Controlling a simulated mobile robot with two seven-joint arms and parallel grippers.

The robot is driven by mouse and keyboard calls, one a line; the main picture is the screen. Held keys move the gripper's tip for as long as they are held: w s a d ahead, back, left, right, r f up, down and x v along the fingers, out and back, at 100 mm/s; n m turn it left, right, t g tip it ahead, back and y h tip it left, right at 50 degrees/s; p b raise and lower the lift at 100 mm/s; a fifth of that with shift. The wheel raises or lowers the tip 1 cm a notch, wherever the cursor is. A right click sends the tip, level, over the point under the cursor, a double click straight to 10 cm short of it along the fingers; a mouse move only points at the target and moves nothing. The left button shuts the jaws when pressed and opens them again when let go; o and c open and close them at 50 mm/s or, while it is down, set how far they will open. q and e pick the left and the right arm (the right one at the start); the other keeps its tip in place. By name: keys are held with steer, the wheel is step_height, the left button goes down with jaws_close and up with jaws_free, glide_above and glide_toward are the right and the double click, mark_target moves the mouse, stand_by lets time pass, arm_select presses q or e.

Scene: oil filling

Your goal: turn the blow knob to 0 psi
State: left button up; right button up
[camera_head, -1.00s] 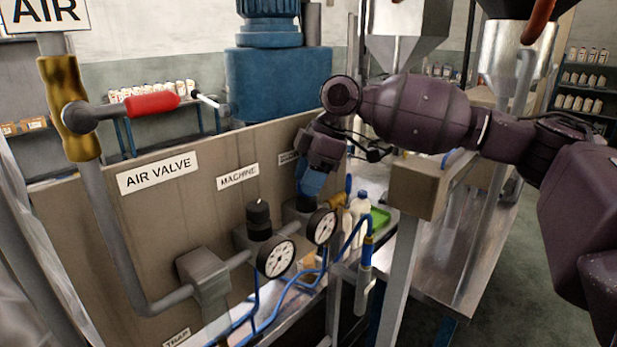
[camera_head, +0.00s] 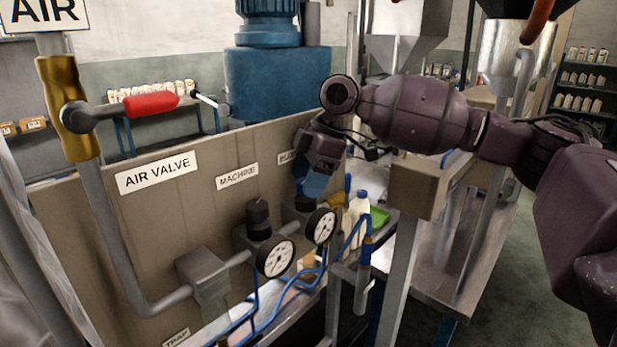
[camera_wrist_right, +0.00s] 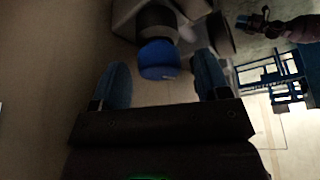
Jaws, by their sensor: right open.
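My right gripper (camera_head: 315,185) is just above the farther regulator on the panel. In the right wrist view its two blue fingers (camera_wrist_right: 162,66) are open and spread apart. The blow knob (camera_wrist_right: 158,58), with a blue end, shows between and beyond the fingertips; I cannot tell whether they touch it. In the head view the blow knob (camera_head: 303,204) is mostly hidden by the gripper. Its gauge (camera_head: 321,226) has a white dial, too small to read. The partly hidden blow label (camera_head: 287,157) is behind the gripper. My left gripper is not in view.
The machine regulator knob (camera_head: 258,212) and its gauge (camera_head: 275,257) stand close on the left. Blue hoses (camera_head: 268,322) run below. A beige post (camera_head: 411,190) and a white bottle (camera_head: 360,207) are to the right.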

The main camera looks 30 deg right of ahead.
steer(key=m, duration=0.2)
steer(key=m+t, duration=0.1)
steer(key=m, duration=0.1)
steer(key=shift+s+t+h, duration=0.1)
steer(key=shift+t+h, duration=0.2)
steer(key=shift+h, duration=0.1)
steer(key=m+t+h, duration=0.1)
steer(key=m, duration=0.3)
steer(key=shift+a+m, duration=0.15)
steer(key=shift+m, duration=0.25)
steer(key=m+t+h, duration=0.1)
steer(key=m, duration=0.3)
steer(key=shift+m+h, duration=0.6)
steer(key=shift+m, duration=0.3)
steer(key=shift+a+m+h+b, duration=0.1)
steer(key=shift+m+h+b, duration=0.35)
steer(key=shift+m, duration=0.85)
